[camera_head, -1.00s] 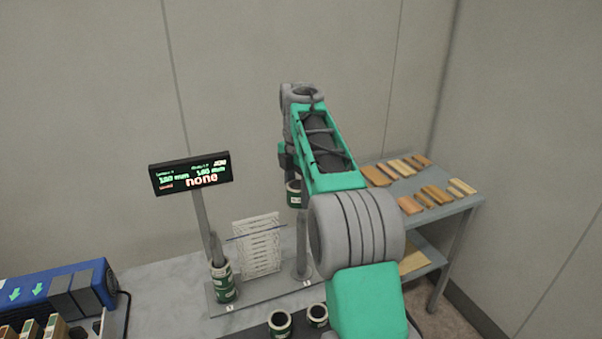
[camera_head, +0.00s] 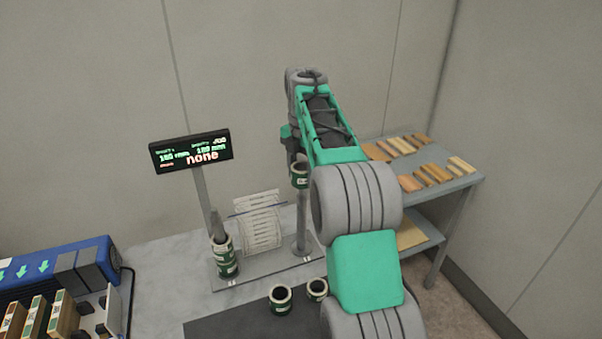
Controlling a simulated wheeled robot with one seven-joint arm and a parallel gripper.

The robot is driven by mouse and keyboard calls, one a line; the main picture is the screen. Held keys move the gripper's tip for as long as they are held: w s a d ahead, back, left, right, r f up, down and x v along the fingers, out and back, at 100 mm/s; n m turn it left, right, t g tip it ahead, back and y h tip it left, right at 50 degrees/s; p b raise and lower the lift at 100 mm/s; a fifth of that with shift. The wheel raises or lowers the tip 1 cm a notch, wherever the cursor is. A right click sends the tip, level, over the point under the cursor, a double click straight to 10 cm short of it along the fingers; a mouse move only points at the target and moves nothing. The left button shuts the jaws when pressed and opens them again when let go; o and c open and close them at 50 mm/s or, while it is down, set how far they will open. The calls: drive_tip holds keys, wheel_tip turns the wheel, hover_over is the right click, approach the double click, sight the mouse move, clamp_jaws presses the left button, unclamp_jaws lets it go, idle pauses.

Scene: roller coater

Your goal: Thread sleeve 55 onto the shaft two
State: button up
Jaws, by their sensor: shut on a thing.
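My gripper (camera_head: 294,153) is largely hidden behind my arm. It is shut on a dark green sleeve (camera_head: 300,180) with a pale label; its number is too small to read. The held sleeve is at the top of the right upright shaft (camera_head: 302,228), which I take as shaft two, and lines up with it in this view. I cannot tell whether the shaft's tip is inside the bore. The left shaft (camera_head: 214,222) carries green sleeves (camera_head: 226,262) at its foot. Both shafts stand on a grey base plate (camera_head: 265,276).
Two loose sleeves, one on the left (camera_head: 280,299) and one on the right (camera_head: 316,289), stand on or beside a dark mat (camera_head: 235,328). A white patterned panel (camera_head: 260,228) stands between the shafts. A display (camera_head: 190,151) reads "none". A blue machine (camera_head: 60,268) is left; a shelf (camera_head: 455,184) with wooden blocks is right.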

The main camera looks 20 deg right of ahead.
drive_tip(key=shift+f, duration=0.1)
drive_tip(key=shift+f+b, duration=1.05)
drive_tip(key=shift+f, duration=0.2)
drive_tip(key=shift+f+b, duration=0.7)
drive_tip(key=shift+f, duration=0.4)
drive_tip(key=o, duration=1.5)
drive_tip(key=shift+o, duration=0.6)
